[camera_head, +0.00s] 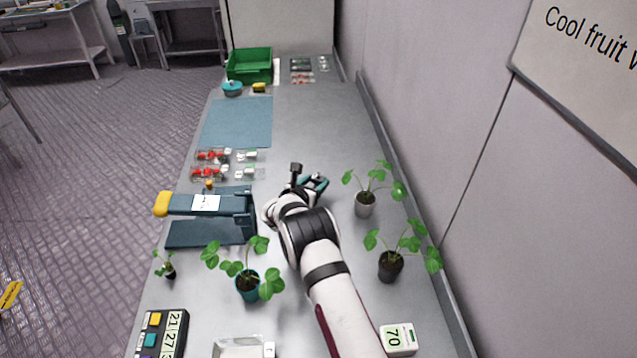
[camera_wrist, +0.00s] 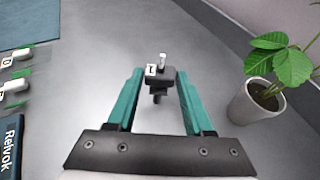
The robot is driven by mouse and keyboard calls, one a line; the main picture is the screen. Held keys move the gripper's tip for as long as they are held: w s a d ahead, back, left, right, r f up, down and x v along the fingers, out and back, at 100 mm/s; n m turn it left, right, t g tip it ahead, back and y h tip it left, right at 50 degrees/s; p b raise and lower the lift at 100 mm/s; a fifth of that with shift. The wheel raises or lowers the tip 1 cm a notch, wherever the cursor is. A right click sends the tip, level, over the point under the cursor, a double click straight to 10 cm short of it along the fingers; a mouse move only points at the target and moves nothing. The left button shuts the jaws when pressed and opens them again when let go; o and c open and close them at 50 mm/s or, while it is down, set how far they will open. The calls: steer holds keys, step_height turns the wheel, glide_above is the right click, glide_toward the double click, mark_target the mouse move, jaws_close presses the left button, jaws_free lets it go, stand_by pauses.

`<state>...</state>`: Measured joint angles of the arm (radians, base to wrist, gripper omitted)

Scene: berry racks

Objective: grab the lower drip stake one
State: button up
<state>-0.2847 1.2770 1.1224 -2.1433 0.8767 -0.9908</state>
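In the wrist view a small dark drip stake (camera_wrist: 161,78) with a white tag reading 1 and a pale tip stands out against the grey bench. My gripper (camera_wrist: 161,98) is open, with one teal finger on each side of the stake's line and clear gaps to both. The stake lies between or just beyond the fingertips; I cannot tell the exact depth.
A potted plant (camera_wrist: 262,98) stands close right of my gripper. A dark blue device (camera_head: 240,218) with a yellow end is at left. More plants stand nearer. Strawberry packs (camera_head: 208,172), a blue mat (camera_head: 238,122) and a green crate (camera_head: 249,65) lie farther back.

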jaws_close()
